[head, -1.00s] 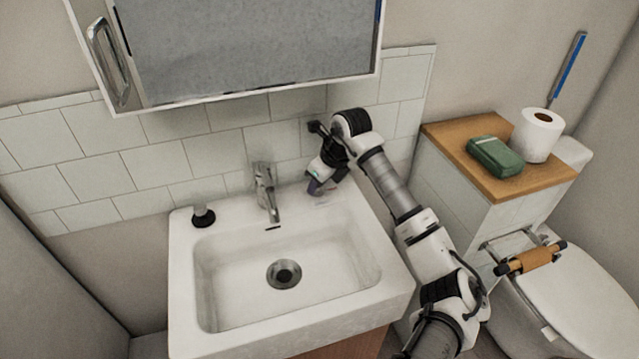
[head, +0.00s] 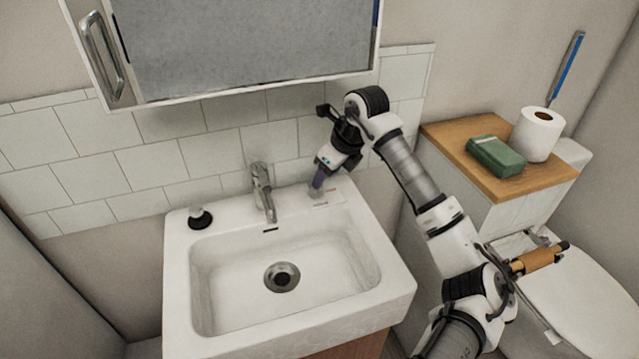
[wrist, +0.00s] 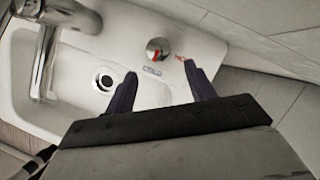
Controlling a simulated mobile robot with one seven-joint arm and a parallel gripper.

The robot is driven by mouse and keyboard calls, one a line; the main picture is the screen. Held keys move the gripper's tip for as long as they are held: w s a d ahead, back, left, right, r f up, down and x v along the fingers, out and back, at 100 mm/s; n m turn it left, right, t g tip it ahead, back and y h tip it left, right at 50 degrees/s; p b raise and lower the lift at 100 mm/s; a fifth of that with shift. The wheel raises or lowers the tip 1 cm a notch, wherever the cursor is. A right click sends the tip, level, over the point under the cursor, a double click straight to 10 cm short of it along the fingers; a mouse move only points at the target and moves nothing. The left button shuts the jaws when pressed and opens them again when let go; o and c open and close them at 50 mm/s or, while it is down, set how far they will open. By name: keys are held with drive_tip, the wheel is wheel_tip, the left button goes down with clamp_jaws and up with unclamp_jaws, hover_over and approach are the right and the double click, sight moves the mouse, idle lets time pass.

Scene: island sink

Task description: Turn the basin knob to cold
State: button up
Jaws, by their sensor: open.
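The basin knob (wrist: 157,50) is a small round metal knob with a red mark on it, on the sink's rim. A dark COLD label (wrist: 152,71) and a red HOT label (wrist: 182,60) are beside it; the red mark's exact direction is too small to read. My gripper (wrist: 162,76) is open and empty, one finger to each side of the knob in the wrist view and apart from it. In the head view my gripper (head: 318,183) points down above the rim's back right corner, largely covering the knob.
A tall metal faucet (head: 263,190) stands left of my gripper and also fills the wrist view's left side (wrist: 42,50). The tiled wall (head: 215,150) is close behind; a mirror cabinet (head: 245,50) hangs above.

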drive_tip(key=s+d+b, duration=0.1)
drive_tip(key=s+d, duration=0.1)
drive_tip(key=s+d+b, duration=0.1)
drive_tip(key=s+d, duration=0.1)
drive_tip(key=d, duration=0.1)
drive_tip(key=s+d+b, duration=0.1)
drive_tip(key=s+d, duration=0.1)
drive_tip(key=d, duration=0.1)
drive_tip(key=shift+s+d+f, duration=0.15)
drive_tip(key=shift+s+f, duration=0.05)
drive_tip(key=shift+s, duration=0.2)
